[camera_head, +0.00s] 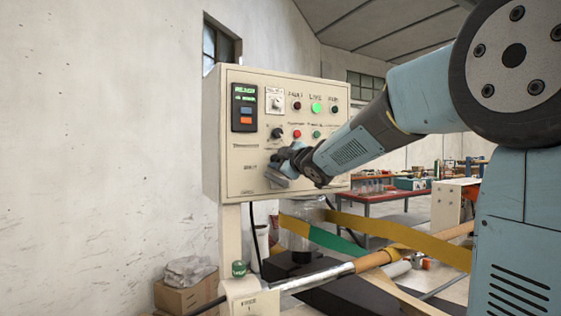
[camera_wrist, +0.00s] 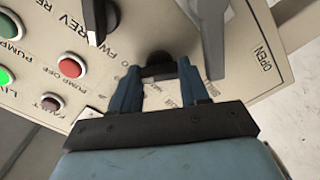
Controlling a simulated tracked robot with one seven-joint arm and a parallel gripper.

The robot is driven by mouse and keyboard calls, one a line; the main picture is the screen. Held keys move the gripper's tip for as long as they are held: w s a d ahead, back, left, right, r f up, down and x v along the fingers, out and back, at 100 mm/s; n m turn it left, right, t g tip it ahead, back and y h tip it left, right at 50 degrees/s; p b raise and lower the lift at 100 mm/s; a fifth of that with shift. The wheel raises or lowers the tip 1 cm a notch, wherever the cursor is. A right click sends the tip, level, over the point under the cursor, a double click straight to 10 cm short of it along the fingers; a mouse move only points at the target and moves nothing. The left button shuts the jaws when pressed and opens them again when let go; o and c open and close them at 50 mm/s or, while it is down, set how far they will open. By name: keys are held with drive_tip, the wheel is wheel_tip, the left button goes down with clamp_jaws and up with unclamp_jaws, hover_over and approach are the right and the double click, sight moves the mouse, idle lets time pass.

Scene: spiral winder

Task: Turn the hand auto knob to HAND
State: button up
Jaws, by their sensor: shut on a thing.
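The hand auto knob (camera_wrist: 158,66) is a dark round knob on the beige panel, at the upper middle of the wrist view. My gripper (camera_wrist: 160,72) has its two blue fingers on either side of it, shut on it. Small lettering shows on the panel between the fingers, too blurred to read surely. The fingers and wrist partly cover the knob, so I cannot tell which way it points. In the head view my gripper (camera_head: 283,164) is at the lower middle of the control panel (camera_head: 225,168), hiding the knob.
A black FWD/REV knob (camera_wrist: 100,18) sits beside the gripped knob, and a grey lever (camera_wrist: 206,45) near an OPEN label is on its other side. Red pump button (camera_wrist: 71,65) and green light (camera_head: 316,108) are on the panel. A metal rod (camera_head: 316,279) runs below.

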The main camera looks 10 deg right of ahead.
drive_tip(key=shift+f, duration=0.1)
drive_tip(key=shift+c, duration=0.7)
drive_tip(key=shift+n, duration=0.3)
drive_tip(key=shift+f+n, duration=0.15)
drive_tip(key=shift+n, duration=3.15)
drive_tip(key=shift+f+n, duration=0.15)
drive_tip(key=shift+n, duration=3.15)
